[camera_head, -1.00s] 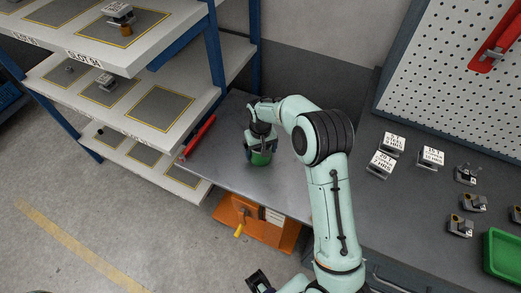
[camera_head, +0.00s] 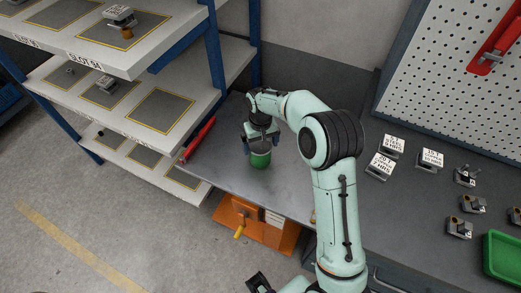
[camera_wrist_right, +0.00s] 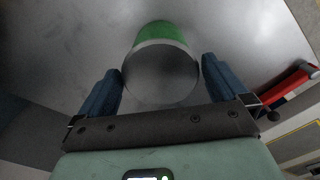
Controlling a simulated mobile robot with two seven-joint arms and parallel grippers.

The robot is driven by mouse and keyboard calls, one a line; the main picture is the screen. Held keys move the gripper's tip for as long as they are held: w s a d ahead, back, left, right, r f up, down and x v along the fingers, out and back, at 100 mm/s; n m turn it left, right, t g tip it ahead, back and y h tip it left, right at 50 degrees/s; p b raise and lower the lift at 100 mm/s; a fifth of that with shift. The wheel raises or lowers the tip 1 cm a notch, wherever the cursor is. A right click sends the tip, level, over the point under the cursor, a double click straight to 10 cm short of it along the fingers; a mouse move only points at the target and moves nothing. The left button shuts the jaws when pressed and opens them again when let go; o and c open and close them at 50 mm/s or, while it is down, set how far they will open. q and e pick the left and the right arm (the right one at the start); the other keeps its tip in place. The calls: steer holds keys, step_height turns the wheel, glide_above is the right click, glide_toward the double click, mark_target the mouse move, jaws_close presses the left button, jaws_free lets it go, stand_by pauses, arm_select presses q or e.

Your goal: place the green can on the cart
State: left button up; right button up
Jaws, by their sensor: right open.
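The green can (camera_head: 260,160) stands upright on the grey top of the cart (camera_head: 222,172), which has a red handle bar. My right gripper (camera_head: 259,147) is directly above the can, pointing down, with its fingertips near the can's upper part. In the right wrist view the can (camera_wrist_right: 162,32) shows its grey top and green side between and beyond the two blue fingers. The fingers are spread, with a gap on each side of the can. A dark part of my left gripper (camera_head: 259,283) shows at the bottom edge of the head view; its jaws are unclear.
A shelf rack (camera_head: 150,60) with marked slots stands left of the cart. A workbench (camera_head: 420,215) on the right holds labelled blocks, small metal parts and a green bin (camera_head: 503,258). An orange object (camera_head: 258,224) is below the cart top. The cart top around the can is mostly clear.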

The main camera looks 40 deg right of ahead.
step_height(320, 180, up, 7)
steer(key=shift+r, duration=0.1)
stand_by(0.7)
